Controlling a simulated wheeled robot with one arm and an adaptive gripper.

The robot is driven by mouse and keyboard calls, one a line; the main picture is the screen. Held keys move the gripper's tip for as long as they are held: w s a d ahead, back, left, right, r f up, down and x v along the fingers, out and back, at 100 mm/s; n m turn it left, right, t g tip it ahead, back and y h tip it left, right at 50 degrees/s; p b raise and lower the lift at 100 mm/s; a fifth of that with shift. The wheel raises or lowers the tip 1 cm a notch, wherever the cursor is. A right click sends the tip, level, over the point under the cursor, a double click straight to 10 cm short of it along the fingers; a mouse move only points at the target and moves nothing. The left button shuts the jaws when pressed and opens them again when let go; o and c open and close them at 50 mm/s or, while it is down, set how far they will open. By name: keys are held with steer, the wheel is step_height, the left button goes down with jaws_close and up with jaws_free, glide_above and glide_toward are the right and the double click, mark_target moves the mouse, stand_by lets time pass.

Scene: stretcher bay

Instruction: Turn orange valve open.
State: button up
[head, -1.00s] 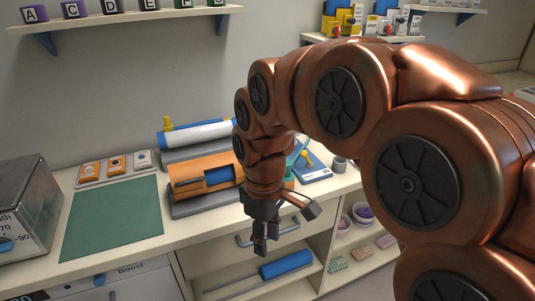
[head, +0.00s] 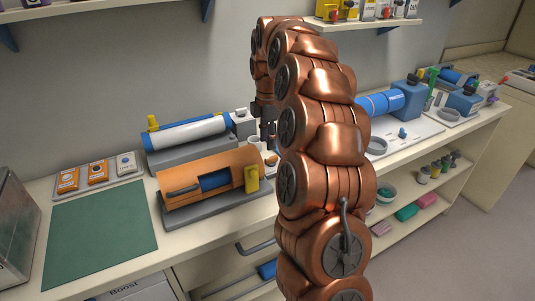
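No part is clearly recognisable as an orange valve. The largest orange thing is a rounded orange housing (head: 207,173) on a grey base, with a blue part in its opening, a dark handle and a yellow block (head: 252,179) at its right end. My gripper (head: 268,138) points down behind and right of this housing, near the white fitting (head: 242,122) at the end of the white roll. It seems apart from the housing. My own arm hides part of the gripper and what lies right of it. The finger gap does not show clearly.
A white roll (head: 187,133) with a yellow lever lies behind the housing. A green mat (head: 102,232) and a tray of small boxes (head: 98,178) are at left. A shelf (head: 375,20) overhangs the back.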

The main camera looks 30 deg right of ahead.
mark_target(272, 157)
steer(key=w+d, duration=0.1)
steer(key=w+d+f, duration=0.1)
steer(key=shift+d+f+n, duration=0.15)
steer(key=shift+d+n, duration=0.2)
steer(key=shift+n, duration=0.05)
steer(key=shift+f+p, duration=0.8)
steer(key=shift+f, duration=3.05)
steer(key=shift+c, duration=0.3)
jaws_close()
